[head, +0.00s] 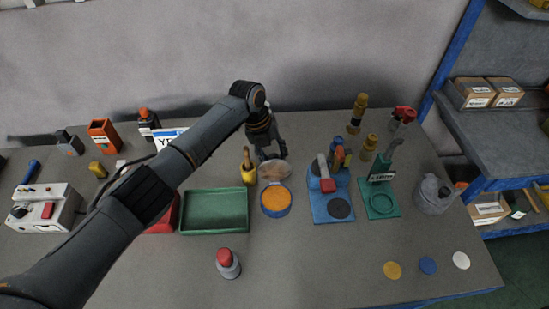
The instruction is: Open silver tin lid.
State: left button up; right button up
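My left arm comes in from the lower left and reaches over the table. My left gripper (272,155) points down with its fingers apart, just behind a round, pale silver tin-like thing (275,170). The fingers look empty, and I cannot tell whether they touch it. Its top looks like a flat, dull disc; whether that is a lid is too small to tell. A blue round tin with an orange top (276,199) stands just in front of it. My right gripper is not in view.
A yellow bottle (248,172) stands close on the left, by a green tray (214,230). A blue stand (334,207) and a green stand (391,208) are at right, then a grey can (434,197). A red-topped thing (228,262) stands in front. The front middle is clear.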

pick_arm(q)
jog(key=shift+s+f, duration=0.2)
jog(key=shift+s, duration=0.05)
jog(key=v, duration=1.2)
jog(key=shift+a, duration=0.1)
